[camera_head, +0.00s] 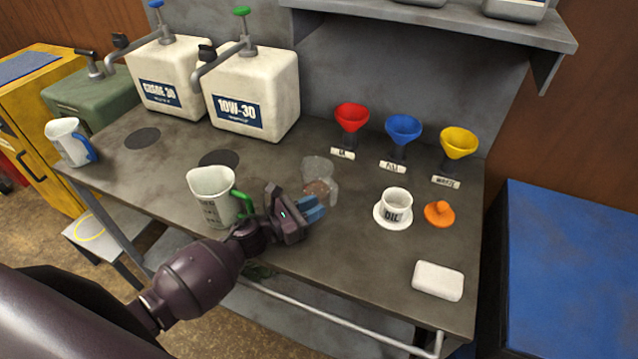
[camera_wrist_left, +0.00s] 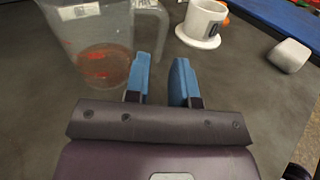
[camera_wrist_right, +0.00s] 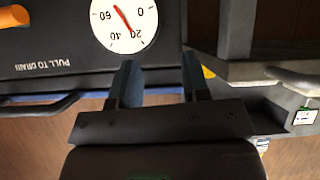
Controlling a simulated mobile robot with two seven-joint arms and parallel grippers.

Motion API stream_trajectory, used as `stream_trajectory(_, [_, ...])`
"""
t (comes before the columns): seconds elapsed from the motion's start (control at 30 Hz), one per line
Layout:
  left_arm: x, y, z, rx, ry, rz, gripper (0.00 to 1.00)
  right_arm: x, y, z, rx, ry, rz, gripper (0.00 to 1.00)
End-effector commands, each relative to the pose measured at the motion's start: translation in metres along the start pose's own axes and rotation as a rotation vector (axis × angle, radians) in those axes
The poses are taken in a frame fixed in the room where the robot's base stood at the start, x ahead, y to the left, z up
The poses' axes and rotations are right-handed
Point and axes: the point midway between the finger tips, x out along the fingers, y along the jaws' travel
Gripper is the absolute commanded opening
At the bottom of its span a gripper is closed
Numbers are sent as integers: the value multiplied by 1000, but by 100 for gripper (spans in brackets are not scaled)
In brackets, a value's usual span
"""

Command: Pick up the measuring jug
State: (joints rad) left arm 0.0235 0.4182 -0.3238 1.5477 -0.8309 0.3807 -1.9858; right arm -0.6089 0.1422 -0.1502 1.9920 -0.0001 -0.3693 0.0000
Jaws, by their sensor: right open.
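A clear measuring jug (camera_head: 318,170) with brown liquid in the bottom stands on the grey bench, right of the green-handled jug. It shows large in the left wrist view (camera_wrist_left: 98,40), with red markings and a clear handle (camera_wrist_left: 158,22) on its right side. My left gripper (camera_head: 308,209) is low over the bench, just in front of this jug. Its two blue fingers (camera_wrist_left: 158,82) are apart with nothing between them, close to the handle's lower part; contact cannot be told. My right gripper (camera_wrist_right: 160,80) is open and empty, facing a dark panel, and is outside the head view.
A white jug with a green handle (camera_head: 208,195) stands close left of my left gripper. A cup marked OIL (camera_head: 396,204) on a saucer, an orange funnel-like piece (camera_head: 439,213) and a white block (camera_head: 438,281) lie right. A gauge (camera_wrist_right: 124,25) faces my right gripper.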

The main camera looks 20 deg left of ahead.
Motion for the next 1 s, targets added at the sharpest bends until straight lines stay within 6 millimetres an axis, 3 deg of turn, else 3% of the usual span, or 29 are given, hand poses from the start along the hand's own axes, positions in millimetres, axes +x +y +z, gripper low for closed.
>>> stream_trajectory(0.13, [26,0,2,-2,-3,-1,23,-3,0,-4,0,0,0,43])
stream_trajectory(0.33, [47,0,1,-1,-1,0,23,-2,1,-8,0,5,0,43])
stream_trajectory(0.63, [50,0,0,-1,0,0,23,1,0,-14,-2,17,-2,43])
stream_trajectory(0.8, [50,0,0,-1,0,0,0,2,0,-14,-2,18,-2,43])
stream_trajectory(1.0, [50,0,1,0,-1,-1,0,1,0,-12,-2,13,-2,43])
